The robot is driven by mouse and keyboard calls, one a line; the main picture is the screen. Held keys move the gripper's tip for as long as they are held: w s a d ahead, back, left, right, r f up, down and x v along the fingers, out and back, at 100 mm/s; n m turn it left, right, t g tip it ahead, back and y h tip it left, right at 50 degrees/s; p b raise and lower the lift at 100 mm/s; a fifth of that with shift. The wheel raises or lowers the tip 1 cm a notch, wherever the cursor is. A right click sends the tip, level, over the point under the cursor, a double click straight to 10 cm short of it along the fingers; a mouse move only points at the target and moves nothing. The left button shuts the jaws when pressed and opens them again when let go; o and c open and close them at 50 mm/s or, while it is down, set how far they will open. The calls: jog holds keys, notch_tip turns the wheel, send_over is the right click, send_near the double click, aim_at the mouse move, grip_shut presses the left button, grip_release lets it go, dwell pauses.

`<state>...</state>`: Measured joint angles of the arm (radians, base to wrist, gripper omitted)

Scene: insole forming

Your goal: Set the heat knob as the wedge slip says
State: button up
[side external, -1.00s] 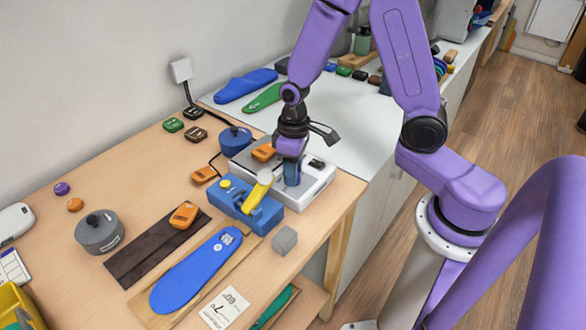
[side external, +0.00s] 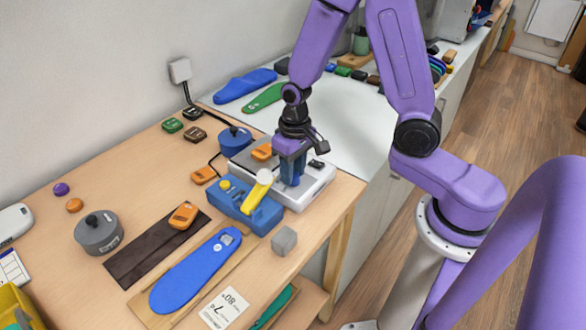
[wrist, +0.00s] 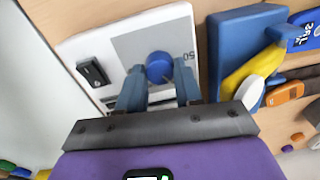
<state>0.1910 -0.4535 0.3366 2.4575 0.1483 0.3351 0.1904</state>
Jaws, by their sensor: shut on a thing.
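My gripper (wrist: 159,84) is shut on the knob, one finger on each side, pointing down. In the side view my gripper (side external: 291,175) stands over the right part of the white unit (side external: 317,187) and mostly hides the knob. A mark like "50" shows by the plate's edge in the wrist view; the knob's setting cannot be read.
A blue press with a yellow lever (side external: 257,192) stands close in front of the unit. A grey cube (side external: 284,240), blue insole (side external: 190,277), dark strip (side external: 135,262) and grey pot (side external: 99,236) lie on the table. A black switch (wrist: 93,71) is on the unit.

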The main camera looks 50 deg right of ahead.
aim_at(297, 175)
jog(key=o, duration=1)
jog(key=shift+o, duration=0.2)
notch_tip(297, 175, up, 17)
jog(key=shift+d+r, duration=0.2)
jog(key=shift+d, duration=0.25)
jog(key=s+f+n, duration=0.2)
jog(key=s+n, duration=0.4)
jog(key=s, duration=0.4)
jog(key=s+a+f+n, duration=0.1)
jog(key=s+f+n, duration=0.1)
jog(key=s+n, duration=0.5)
jog(key=s, duration=0.3)
jog(key=shift+a+f, duration=0.3)
jog(key=shift+f, duration=0.05)
